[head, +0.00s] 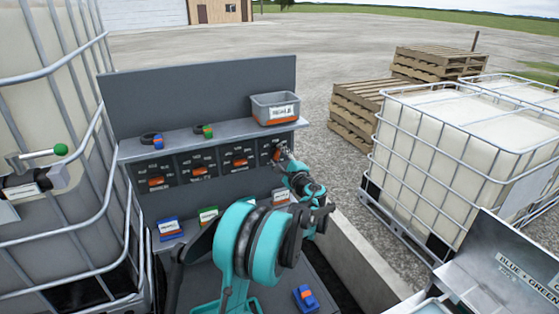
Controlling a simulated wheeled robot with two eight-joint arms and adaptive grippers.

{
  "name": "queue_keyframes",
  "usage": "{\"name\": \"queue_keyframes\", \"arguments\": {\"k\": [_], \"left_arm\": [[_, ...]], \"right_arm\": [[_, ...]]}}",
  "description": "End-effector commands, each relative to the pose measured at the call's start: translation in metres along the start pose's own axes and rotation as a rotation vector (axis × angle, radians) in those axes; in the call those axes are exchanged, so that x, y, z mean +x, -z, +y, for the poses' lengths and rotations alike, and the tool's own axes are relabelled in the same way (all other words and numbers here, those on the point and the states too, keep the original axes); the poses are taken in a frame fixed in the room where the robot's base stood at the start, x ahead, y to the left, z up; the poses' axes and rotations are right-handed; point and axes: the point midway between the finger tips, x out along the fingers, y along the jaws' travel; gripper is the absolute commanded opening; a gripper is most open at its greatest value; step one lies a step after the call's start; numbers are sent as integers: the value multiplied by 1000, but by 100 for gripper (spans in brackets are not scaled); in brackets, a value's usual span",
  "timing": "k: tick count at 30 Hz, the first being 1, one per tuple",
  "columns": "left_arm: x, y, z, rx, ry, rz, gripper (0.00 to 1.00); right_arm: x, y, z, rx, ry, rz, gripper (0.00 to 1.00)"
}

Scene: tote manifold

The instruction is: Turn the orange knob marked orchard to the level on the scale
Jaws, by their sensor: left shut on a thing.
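A dark panel (180,163) under the grey shelf carries a row of several orange knobs with small scale markings. These include the far-left knob (156,183), one beside it (200,172), another further right (240,162) and the far-right knob (276,154). The markings are too small to read, so I cannot tell which says orchard or where the level is. My left gripper (284,153) is at the far-right knob, shut on it and partly covering it and its scale. My right gripper is not in view.
A grey bin (276,108) with a label stands on the shelf (220,140) above the knobs. Blue, green and orange labelled items sit on the lower ledge. A caged tank (70,200) is close at left; another (455,150) and pallets (360,110) stand at right.

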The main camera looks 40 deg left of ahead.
Motion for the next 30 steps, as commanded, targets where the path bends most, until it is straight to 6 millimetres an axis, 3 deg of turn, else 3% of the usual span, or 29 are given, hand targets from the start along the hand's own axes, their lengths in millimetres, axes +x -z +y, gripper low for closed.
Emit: {"name": "queue_keyframes", "arguments": {"k": [15,30], "left_arm": [[0,0,1,-339,-1,-1,10],[0,0,1,-406,-1,-1,10]], "right_arm": [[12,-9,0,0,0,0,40],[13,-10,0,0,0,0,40]]}}
